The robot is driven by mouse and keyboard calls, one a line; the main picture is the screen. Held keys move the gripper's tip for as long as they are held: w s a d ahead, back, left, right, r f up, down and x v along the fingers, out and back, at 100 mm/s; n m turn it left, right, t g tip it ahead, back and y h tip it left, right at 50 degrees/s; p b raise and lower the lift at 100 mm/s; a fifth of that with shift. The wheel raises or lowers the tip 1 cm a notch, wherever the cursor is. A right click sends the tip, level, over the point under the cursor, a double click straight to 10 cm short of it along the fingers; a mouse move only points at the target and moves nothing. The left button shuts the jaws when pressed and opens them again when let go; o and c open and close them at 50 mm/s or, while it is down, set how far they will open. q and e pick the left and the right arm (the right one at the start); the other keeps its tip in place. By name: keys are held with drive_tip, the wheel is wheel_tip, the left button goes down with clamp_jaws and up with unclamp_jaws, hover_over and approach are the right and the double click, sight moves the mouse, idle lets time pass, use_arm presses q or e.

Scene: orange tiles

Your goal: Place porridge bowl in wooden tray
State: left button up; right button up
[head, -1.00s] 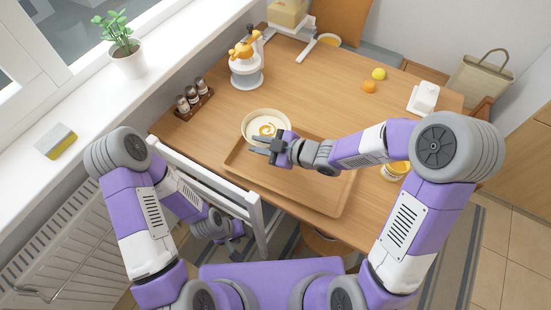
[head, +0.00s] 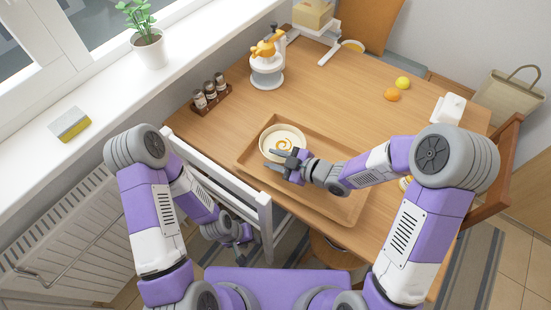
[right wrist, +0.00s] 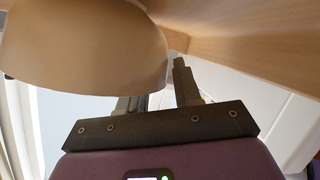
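The cream porridge bowl (head: 283,140) with an orange swirl is upright inside the back-left part of the wooden tray (head: 330,212). Whether its base touches the tray floor is hidden. My right gripper (head: 275,161) is at the bowl's front wall, its fingers pointing left, and looks shut on the wall. In the right wrist view the bowl (right wrist: 85,45) fills the upper left; one finger goes in behind its rim and the other stands outside, close to the wall. My left gripper (head: 240,243) hangs low beside the white chair; its opening is unclear.
A juicer (head: 267,68) and spice rack (head: 212,97) stand behind and left of the tray. An orange (head: 392,95), a lemon (head: 403,83) and a white butter dish (head: 448,108) lie at the right. The white chair (head: 264,215) stands at the front left.

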drive_tip(key=shift+o, duration=1)
drive_tip(key=shift+r, duration=0.1)
drive_tip(key=p+v, duration=0.4)
drive_tip(key=v, duration=0.8)
